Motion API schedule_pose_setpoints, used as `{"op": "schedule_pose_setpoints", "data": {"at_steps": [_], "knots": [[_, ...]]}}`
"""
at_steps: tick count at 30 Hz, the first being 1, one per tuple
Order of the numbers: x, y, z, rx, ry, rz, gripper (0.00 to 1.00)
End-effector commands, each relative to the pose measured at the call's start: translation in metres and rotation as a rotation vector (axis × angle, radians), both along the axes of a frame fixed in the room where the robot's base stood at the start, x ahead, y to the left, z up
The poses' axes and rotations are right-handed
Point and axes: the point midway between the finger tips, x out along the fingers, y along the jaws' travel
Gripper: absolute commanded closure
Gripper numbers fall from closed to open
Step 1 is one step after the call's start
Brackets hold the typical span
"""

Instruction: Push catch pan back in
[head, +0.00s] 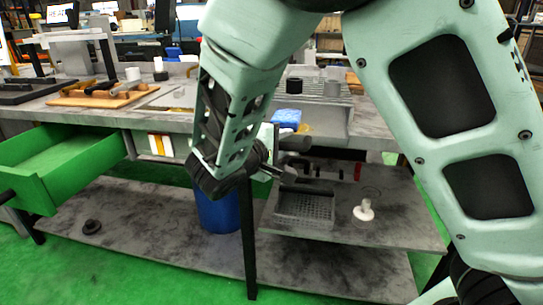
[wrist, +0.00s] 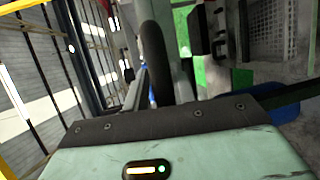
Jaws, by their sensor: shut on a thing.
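No part is clearly recognisable as the catch pan. An open green drawer-like pan (head: 75,165) stands out from the bench front at the left in the head view, with a dark handle end at the picture edge. My gripper (head: 282,173) is in front of the bench's middle, right of that pan and well apart from it. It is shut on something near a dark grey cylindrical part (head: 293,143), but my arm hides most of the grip. In the wrist view, a dark curved piece (wrist: 156,62) stands beyond the gripper body; what it belongs to is unclear.
A grey lower shelf (head: 400,225) at the right holds a mesh basket (head: 304,207) and a white stemmed part (head: 363,210). A blue bin (head: 217,212) stands under the bench behind my arm. A dark bench leg (head: 249,245) is close below my gripper. The bench top (head: 190,118) is cluttered.

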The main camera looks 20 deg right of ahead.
Motion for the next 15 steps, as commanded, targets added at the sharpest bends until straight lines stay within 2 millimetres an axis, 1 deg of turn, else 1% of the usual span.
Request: {"op": "schedule_pose_setpoints", "data": {"at_steps": [1, 3, 6, 9, 15], "knots": [[0.009, -0.008, -0.010, 0.011, 0.014, -0.004, 1.00], [0.021, -0.016, -0.011, 0.011, 0.015, -0.002, 1.00], [0.031, -0.025, -0.011, 0.010, 0.017, -0.002, 1.00], [0.036, -0.028, -0.010, 0.009, 0.020, 0.001, 1.00], [0.036, -0.028, -0.010, 0.009, 0.022, 0.003, 1.00]]}}
